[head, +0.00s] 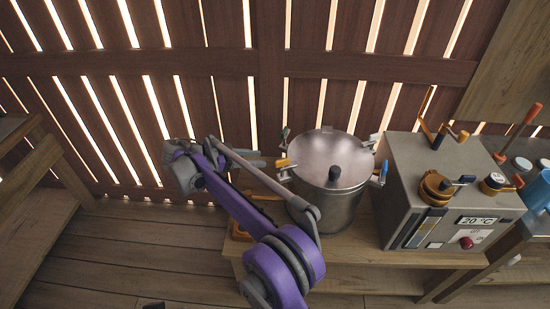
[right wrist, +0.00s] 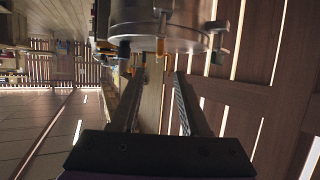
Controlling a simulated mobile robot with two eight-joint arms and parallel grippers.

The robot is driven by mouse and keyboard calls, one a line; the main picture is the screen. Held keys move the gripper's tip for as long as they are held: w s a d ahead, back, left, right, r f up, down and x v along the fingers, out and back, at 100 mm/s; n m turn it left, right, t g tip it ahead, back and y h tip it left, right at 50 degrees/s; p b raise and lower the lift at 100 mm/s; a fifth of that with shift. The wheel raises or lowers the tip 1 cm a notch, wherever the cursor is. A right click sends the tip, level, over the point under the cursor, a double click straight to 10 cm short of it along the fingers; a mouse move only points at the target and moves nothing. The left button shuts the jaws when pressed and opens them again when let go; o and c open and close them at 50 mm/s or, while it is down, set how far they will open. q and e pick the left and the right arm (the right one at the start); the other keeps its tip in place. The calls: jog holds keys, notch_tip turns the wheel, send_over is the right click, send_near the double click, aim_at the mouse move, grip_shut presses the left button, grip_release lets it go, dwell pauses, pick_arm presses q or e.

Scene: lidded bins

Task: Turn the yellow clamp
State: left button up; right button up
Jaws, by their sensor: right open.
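A metal pot (head: 330,170) with a grey lid and black knob stands on the wooden bench. The yellow clamp (head: 283,163) is on the left side of its rim; it also shows in the right wrist view (right wrist: 160,46). A blue clamp (head: 383,172) sits on the right side and a green one (head: 284,134) toward the back left. My right gripper (head: 267,162) is just left of the yellow clamp. In the right wrist view its two fingers (right wrist: 155,77) are apart and empty, with the yellow clamp beyond the gap between them. My left gripper is not seen.
A grey control box (head: 445,200) with a temperature display, red button and knobs stands right of the pot. The wooden bench top (head: 350,246) has some bare room in front of the pot. A slatted wall (head: 230,100) stands close behind.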

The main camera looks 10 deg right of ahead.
aim_at(282, 160)
jog(key=x, duration=0.9)
jog(key=shift+d+f, duration=0.15)
jog(key=shift+d, duration=0.25)
grip_shut()
